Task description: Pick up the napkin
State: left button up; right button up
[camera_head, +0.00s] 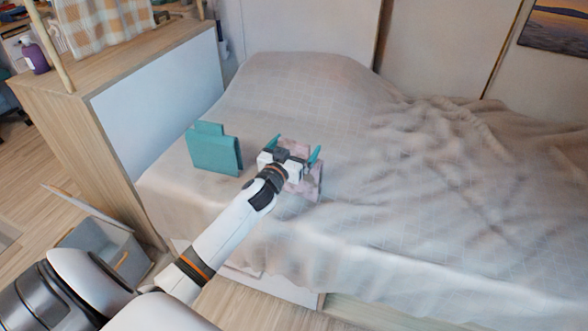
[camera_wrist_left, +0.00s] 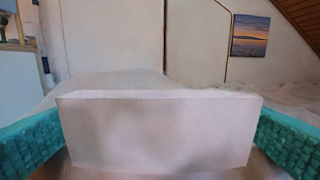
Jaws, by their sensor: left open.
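The napkin, a pale pinkish block-like pack (camera_head: 312,182), sits on the bed and is partly hidden behind my left gripper. In the left wrist view the napkin (camera_wrist_left: 158,130) shows as a wide, pale, finely patterned face with a flat top edge. My left gripper (camera_head: 294,150) is open at the napkin, with its teal fingers spread. In the wrist view the fingers stand at the left and right sides of the napkin, and I cannot tell whether they touch it. My right gripper is not in view.
A teal folded item (camera_head: 213,150) stands on the bed left of the gripper. The bed (camera_head: 400,220) has a rumpled beige cover, with free room to the right. A wooden cabinet (camera_head: 150,75) borders the bed at left, with a grey open box (camera_head: 105,245) on the floor.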

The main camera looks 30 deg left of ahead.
pick_arm(q)
jog(key=shift+w+a, duration=0.1)
jog(key=shift+w, duration=0.55)
jog(key=c, duration=1.2)
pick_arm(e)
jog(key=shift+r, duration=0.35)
